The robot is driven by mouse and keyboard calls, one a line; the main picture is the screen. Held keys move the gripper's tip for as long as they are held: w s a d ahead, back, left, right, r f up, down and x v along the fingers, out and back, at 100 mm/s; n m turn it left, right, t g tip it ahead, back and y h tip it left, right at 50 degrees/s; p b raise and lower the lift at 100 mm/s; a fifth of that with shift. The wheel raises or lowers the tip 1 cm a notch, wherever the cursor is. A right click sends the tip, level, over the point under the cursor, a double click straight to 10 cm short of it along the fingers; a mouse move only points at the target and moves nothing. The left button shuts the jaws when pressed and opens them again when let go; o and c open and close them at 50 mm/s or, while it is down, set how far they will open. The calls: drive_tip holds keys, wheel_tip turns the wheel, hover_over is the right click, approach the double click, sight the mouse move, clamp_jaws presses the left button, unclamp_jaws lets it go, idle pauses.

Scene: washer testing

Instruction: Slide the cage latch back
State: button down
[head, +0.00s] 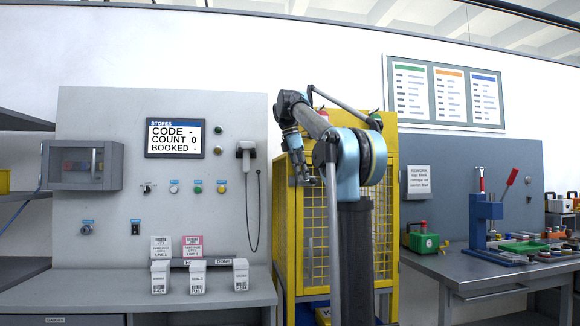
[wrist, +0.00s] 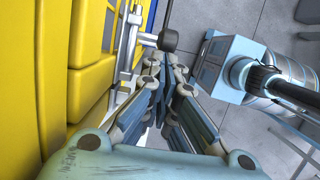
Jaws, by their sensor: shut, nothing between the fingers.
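The yellow cage (head: 290,248) stands in the middle of the head view, with mesh panels behind my arm. In the wrist view its yellow frame (wrist: 75,70) fills the left side. A grey metal latch bar (wrist: 128,45) runs along that frame, with a dark round knob (wrist: 171,40) beside it. My gripper (head: 309,182) is in front of the cage's left part; in the wrist view its fingers (wrist: 165,68) are shut and empty, their tips just short of the knob. I cannot tell whether they touch it. The latch is not clear in the head view.
A workbench (head: 465,268) with a blue press (head: 483,222) stands to the right. Grey floor (wrist: 225,120) shows beside the gripper.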

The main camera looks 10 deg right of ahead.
drive_tip(key=a, duration=0.1)
drive_tip(key=a+r, duration=0.1)
drive_tip(key=a, duration=0.2)
drive_tip(key=shift+s+r, duration=0.1)
drive_tip(key=shift+r, duration=0.2)
drive_tip(key=v, duration=0.9)
drive_tip(key=s+d+f+m+y, duration=0.1)
drive_tip(key=s+d+f+m, duration=0.2)
drive_tip(key=f, duration=1.8)
drive_tip(key=s+d+f+m+t+y, duration=0.1)
drive_tip(key=s+d+f+m, duration=0.2)
drive_tip(key=s+f+m, duration=0.6)
drive_tip(key=s+d+f+m+t+y, duration=0.1)
drive_tip(key=s+d+f+m, duration=0.2)
drive_tip(key=s+f, duration=2)
wheel_tip(320, 180, down, 10)
drive_tip(key=m, duration=0.3)
drive_tip(key=shift+r, duration=0.15)
